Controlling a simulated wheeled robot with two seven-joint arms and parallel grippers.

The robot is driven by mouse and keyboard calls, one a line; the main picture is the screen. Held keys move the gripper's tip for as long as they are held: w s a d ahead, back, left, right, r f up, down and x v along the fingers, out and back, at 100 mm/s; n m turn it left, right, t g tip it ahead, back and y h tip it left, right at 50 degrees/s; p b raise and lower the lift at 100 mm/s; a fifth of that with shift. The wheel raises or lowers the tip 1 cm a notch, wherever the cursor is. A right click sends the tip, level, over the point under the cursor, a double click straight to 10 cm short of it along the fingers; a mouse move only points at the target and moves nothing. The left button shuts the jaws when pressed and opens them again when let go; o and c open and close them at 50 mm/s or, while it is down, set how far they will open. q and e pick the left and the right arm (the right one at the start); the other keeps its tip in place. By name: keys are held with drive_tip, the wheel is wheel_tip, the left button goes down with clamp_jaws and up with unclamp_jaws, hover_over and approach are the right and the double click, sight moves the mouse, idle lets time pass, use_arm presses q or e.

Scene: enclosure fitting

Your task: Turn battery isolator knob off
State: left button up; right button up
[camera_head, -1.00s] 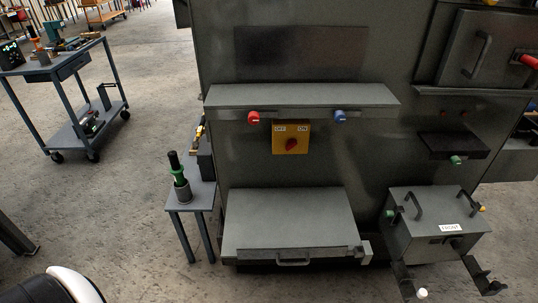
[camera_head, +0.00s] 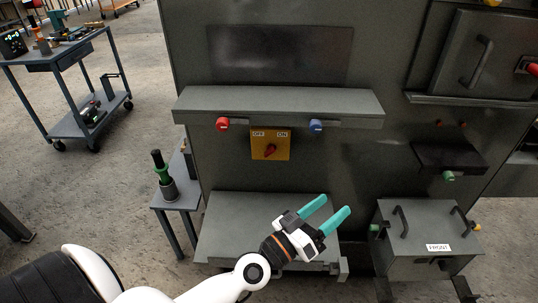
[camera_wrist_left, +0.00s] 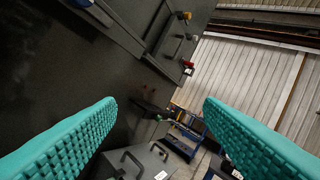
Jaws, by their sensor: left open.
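The battery isolator is a yellow plate (camera_head: 284,150) on the dark cabinet front, marked OFF at left and ON at right. Its red knob (camera_head: 270,150) sits in the middle, and its handle looks slanted, up to the right. My left gripper (camera_head: 330,212) is open and empty, below and to the right of the isolator, in front of the grey box under it. Its two teal fingers (camera_wrist_left: 160,125) show apart in the left wrist view, where the isolator is not seen. My right gripper is not in view.
A grey ledge (camera_head: 280,105) juts out above the isolator, with a red connector (camera_head: 222,125) and a blue connector (camera_head: 316,126) under it. A grey box (camera_head: 235,225) stands below. A box labelled FRONT (camera_head: 425,228) is at right. A side stand (camera_head: 178,192) holds a green-black tool.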

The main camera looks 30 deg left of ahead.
use_arm(q)
drive_tip(key=w+a+f+n+t+y, duration=0.15)
drive_tip(key=w+a+n+y, duration=0.25)
drive_tip(key=a+n+y, duration=0.65)
drive_tip(key=n+g+y, duration=0.4)
drive_tip(key=g+y, duration=0.2)
drive_tip(key=y, duration=0.1)
approach(269, 153)
drive_tip(key=shift+m+t+h, duration=0.25)
drive_tip(key=shift+t+h, duration=0.1)
drive_tip(key=shift+h, duration=0.1)
drive_tip(key=x, duration=0.9)
drive_tip(key=shift+s+a, duration=0.1)
drive_tip(key=shift+a, duration=0.2)
drive_tip(key=c, duration=1)
